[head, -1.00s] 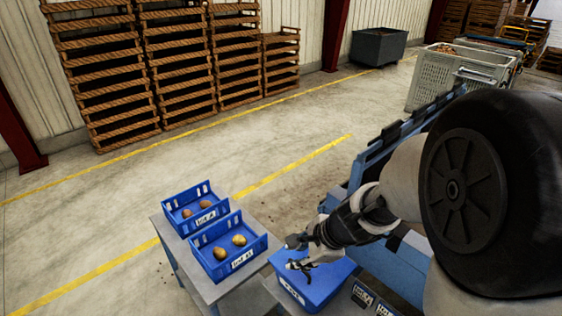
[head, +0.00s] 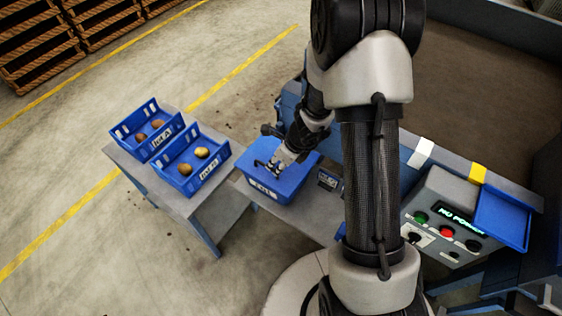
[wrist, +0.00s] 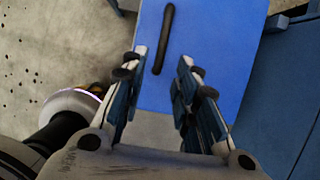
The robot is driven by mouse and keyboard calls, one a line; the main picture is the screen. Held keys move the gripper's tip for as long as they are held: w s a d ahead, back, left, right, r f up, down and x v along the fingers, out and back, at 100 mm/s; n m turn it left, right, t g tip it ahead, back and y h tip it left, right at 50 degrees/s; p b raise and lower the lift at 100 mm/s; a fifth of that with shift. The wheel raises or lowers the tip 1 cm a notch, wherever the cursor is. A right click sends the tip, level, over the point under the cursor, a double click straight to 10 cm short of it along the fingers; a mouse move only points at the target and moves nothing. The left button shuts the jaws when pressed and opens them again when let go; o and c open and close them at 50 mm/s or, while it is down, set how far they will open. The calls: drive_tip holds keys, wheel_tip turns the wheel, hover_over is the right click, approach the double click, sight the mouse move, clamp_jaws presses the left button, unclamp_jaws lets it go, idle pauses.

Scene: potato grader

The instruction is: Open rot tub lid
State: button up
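The rot tub (head: 262,198) is a blue tub with a pale label on its front. Its flat blue lid (head: 300,172) is on it and looks closed. In the wrist view the lid (wrist: 220,38) fills the upper middle, with a straight black bar handle (wrist: 163,40) on it. My gripper (head: 270,168) is over the lid in the head view. In the wrist view my gripper (wrist: 163,58) is open, with the handle lined up between its fingertips and extending beyond them. Nothing is held. Whether the fingertips touch the lid cannot be told.
Two blue crates with potatoes, a rear one (head: 128,128) and a front one (head: 176,178), stand on the grey table (head: 205,207) left of the tub. A control box (head: 450,215) with buttons and a display is at right. The concrete floor (head: 90,270) at left is clear.

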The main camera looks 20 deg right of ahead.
sight(272, 170)
drive_tip(key=shift+b+x, duration=2.15)
drive_tip(key=shift+x, duration=1.2)
drive_tip(key=shift+c, duration=0.5)
clamp_jaws()
